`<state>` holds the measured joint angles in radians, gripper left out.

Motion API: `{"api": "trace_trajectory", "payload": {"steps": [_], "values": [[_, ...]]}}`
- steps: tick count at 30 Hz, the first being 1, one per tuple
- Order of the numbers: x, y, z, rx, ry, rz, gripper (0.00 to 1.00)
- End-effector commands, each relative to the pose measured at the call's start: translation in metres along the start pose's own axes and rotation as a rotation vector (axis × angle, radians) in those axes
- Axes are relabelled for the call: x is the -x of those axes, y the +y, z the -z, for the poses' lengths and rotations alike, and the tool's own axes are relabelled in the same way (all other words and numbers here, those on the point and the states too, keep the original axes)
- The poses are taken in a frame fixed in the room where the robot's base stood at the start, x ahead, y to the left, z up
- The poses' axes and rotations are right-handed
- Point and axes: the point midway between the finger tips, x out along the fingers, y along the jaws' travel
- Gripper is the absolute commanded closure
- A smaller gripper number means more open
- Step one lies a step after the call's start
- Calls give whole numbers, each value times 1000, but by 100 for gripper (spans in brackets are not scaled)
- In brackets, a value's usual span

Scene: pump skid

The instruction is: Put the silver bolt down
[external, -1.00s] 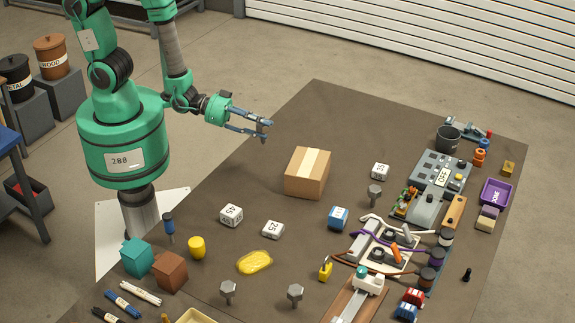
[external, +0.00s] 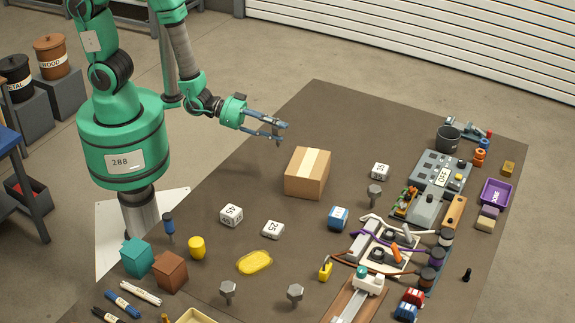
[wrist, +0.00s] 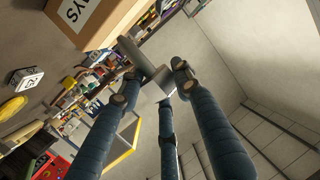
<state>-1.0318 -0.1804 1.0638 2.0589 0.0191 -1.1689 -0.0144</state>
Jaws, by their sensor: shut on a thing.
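My gripper (external: 279,130) is above the back left part of the dark mat (external: 325,115), left of and behind the cardboard box. Its blue fingers are shut on a silver bolt, which shows grey between the fingertips in the wrist view (wrist: 138,57). In the external view the held bolt (external: 277,139) is small and hangs below the fingertips, apart from the mat. Similar grey bolts stand on the mat: one right of the box (external: 375,192) and two near the front (external: 228,290) (external: 295,294).
The cardboard box (external: 307,174) stands close to my gripper. White number blocks (external: 231,215) (external: 273,229), a blue block (external: 338,218) and a yellow oval piece (external: 255,262) lie in front. The pump skid (external: 425,205) fills the right side. The mat behind the box is clear.

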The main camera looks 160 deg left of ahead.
Motion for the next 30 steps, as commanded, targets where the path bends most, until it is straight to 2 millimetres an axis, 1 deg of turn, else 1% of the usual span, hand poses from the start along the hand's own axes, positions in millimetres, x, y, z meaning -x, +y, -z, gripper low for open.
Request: {"api": "trace_trajectory", "payload": {"steps": [1,9,12,15,18,21,30], "values": [[-11,0,1,0,1,0,95],[-66,2,6,0,1,0,95],[-83,2,8,0,0,1,95],[-95,3,10,0,1,1,95],[-102,3,10,0,-1,1,95],[-104,3,11,0,0,1,95],[-104,3,10,0,0,1,95]]}}
